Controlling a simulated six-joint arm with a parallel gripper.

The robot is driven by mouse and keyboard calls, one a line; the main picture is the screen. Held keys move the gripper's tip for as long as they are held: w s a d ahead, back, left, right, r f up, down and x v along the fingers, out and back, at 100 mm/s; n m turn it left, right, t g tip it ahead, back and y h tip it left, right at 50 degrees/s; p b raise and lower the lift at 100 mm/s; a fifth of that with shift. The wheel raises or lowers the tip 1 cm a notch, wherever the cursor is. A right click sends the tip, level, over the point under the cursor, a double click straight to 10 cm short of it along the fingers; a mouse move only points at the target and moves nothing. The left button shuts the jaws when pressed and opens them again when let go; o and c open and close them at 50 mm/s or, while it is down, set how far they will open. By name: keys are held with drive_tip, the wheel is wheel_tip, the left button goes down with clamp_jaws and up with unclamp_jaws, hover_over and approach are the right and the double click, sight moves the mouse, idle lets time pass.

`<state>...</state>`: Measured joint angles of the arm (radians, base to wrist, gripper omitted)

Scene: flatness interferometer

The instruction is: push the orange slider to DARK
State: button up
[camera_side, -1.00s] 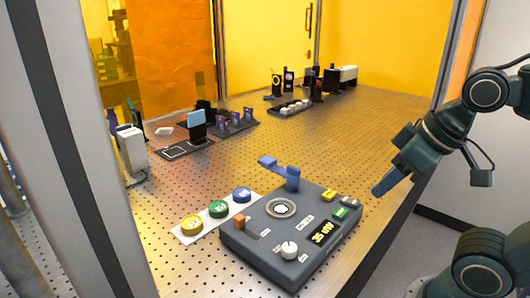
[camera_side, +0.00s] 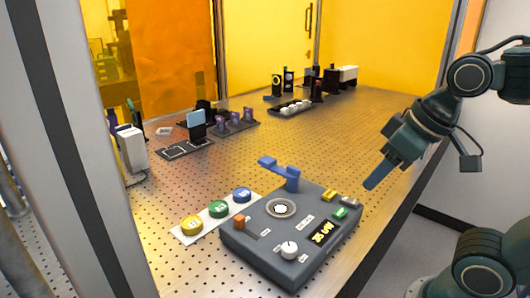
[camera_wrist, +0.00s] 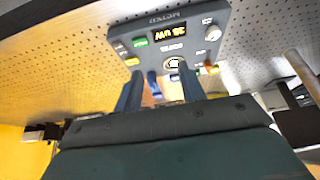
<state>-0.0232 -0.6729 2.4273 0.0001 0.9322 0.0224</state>
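The orange slider (camera_side: 239,222) sits at the left edge of the dark grey control box (camera_side: 262,255) in the side view. Small labels lie beside it, too small to read. In the wrist view, a small orange patch that looks like the slider (camera_wrist: 213,70) shows near the box's lower right edge. My gripper (camera_side: 371,186) hangs in the air to the right of the box, well apart from the slider, with its fingers pointing down and left. In the wrist view my gripper's two fingers (camera_wrist: 160,92) stand apart with nothing held between them.
The box also carries a blue lever (camera_side: 290,178), a round port (camera_side: 281,208), a white knob (camera_side: 289,250), a lit display (camera_side: 322,233), and green (camera_side: 340,213) and yellow (camera_side: 329,195) buttons. Three coloured discs (camera_side: 218,209) lie left.

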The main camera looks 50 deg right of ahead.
drive_tip(key=w+a+r+g, duration=0.1)
drive_tip(key=w+a+r, duration=0.15)
drive_tip(key=w, duration=0.35)
drive_tip(key=w+a+r+g, duration=0.1)
drive_tip(key=w+a+g, duration=0.15)
drive_tip(key=w, duration=0.35)
drive_tip(key=g, duration=0.2)
hover_over(239, 217)
wheel_tip(239, 217, down, 4)
drive_tip(key=r, duration=0.1)
drive_tip(key=shift+f, duration=0.25)
drive_tip(key=shift+f, duration=0.1)
wheel_tip(239, 217, down, 14)
drive_tip(key=shift+r, duration=0.15)
clamp_jaws()
